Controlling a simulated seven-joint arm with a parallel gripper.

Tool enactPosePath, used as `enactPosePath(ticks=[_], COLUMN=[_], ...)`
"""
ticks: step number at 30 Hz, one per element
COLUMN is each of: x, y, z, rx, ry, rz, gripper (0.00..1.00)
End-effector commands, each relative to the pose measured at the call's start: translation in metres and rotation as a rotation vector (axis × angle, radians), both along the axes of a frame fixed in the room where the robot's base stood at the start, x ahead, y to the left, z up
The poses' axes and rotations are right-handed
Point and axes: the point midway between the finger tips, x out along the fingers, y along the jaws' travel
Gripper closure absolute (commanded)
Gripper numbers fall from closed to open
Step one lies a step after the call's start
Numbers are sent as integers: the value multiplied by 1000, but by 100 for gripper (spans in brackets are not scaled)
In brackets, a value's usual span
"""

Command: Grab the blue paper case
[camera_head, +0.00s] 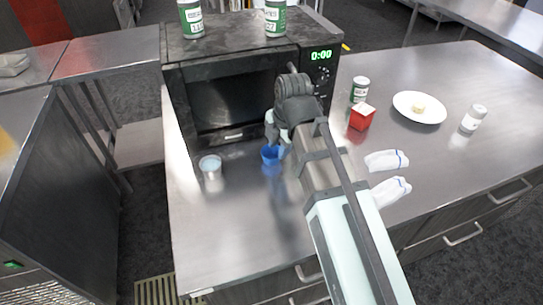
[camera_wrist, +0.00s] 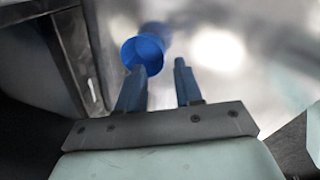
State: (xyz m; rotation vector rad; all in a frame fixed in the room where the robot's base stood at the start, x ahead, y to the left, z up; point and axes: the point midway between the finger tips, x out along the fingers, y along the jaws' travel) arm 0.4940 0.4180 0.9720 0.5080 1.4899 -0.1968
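The blue paper case (camera_head: 269,157) sits on the steel counter in front of the microwave, partly covered by my gripper (camera_head: 280,142) in the head view. In the wrist view, the blue case (camera_wrist: 143,50) is a round open cup beyond the fingertips, in line with the left finger. My gripper (camera_wrist: 160,66) is open, with nothing between its two fingers. The left fingertip overlaps the case's near edge in the picture; I cannot tell whether it touches.
A black microwave (camera_head: 228,100) stands behind the case. A pale cup (camera_head: 211,169) stands to its left. A red box (camera_head: 362,117), a white plate (camera_head: 419,108), shakers and white cloths (camera_head: 387,160) lie to the right. The front left counter is clear.

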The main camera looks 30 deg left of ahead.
Motion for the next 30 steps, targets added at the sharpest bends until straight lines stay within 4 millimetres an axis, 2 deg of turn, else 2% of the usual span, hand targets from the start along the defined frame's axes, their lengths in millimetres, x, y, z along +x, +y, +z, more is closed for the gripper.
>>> enactPosePath(ticks=[12,21,30], x=[3,4,4], y=[6,7,7], z=[-42,-46,-46], rx=[-1,0,0], ry=[0,0,0], rz=[0,0,0], gripper=[65,65,94])
